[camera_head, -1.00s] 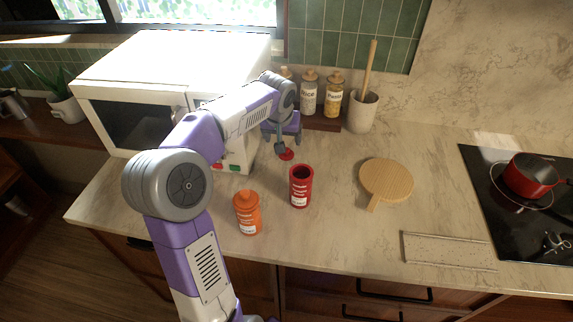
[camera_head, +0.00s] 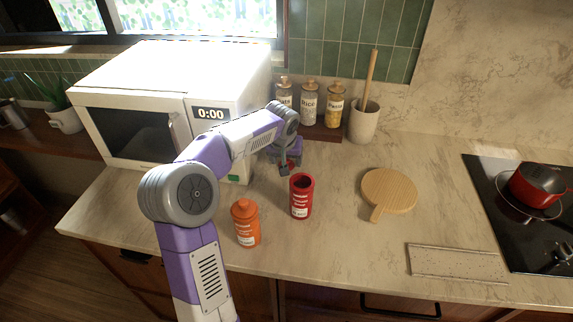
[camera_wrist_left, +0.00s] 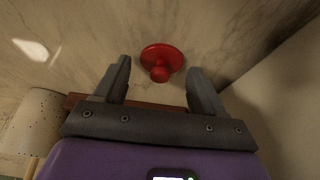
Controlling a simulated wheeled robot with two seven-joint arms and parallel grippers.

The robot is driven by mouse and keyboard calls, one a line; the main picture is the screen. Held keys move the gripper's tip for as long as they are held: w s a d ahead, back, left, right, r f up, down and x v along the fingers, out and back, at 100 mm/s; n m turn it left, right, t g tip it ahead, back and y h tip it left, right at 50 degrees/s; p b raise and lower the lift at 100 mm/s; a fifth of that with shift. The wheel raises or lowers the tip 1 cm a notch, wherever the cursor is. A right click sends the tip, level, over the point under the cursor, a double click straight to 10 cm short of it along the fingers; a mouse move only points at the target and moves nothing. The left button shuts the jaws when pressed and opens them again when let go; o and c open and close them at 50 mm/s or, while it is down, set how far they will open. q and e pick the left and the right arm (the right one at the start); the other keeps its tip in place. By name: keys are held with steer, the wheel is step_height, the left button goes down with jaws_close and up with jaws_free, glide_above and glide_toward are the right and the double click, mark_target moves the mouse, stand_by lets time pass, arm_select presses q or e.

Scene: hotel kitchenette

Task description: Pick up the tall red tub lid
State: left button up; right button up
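The red lid (camera_wrist_left: 162,58), a round disc with a knob, lies on the counter in the left wrist view. It sits between and just beyond the fingertips of my left gripper (camera_wrist_left: 160,75), which is open and empty. In the head view my left gripper (camera_head: 286,169) is over the lid, low above the counter beside the microwave, and hides most of the lid. The tall red tub (camera_head: 301,197) stands upright and open in front of the gripper. My right gripper is not in view.
An orange lidded tub (camera_head: 245,224) stands left of the red tub. The white microwave (camera_head: 150,105) is close on the left. Labelled jars (camera_head: 309,104) and a utensil crock (camera_head: 363,122) stand behind. A round wooden board (camera_head: 390,190) lies right; the counter between is clear.

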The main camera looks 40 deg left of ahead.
arm_select(q)
steer(key=c, duration=0.8)
steer(key=shift+c, duration=0.2)
steer(key=shift+r, duration=0.1)
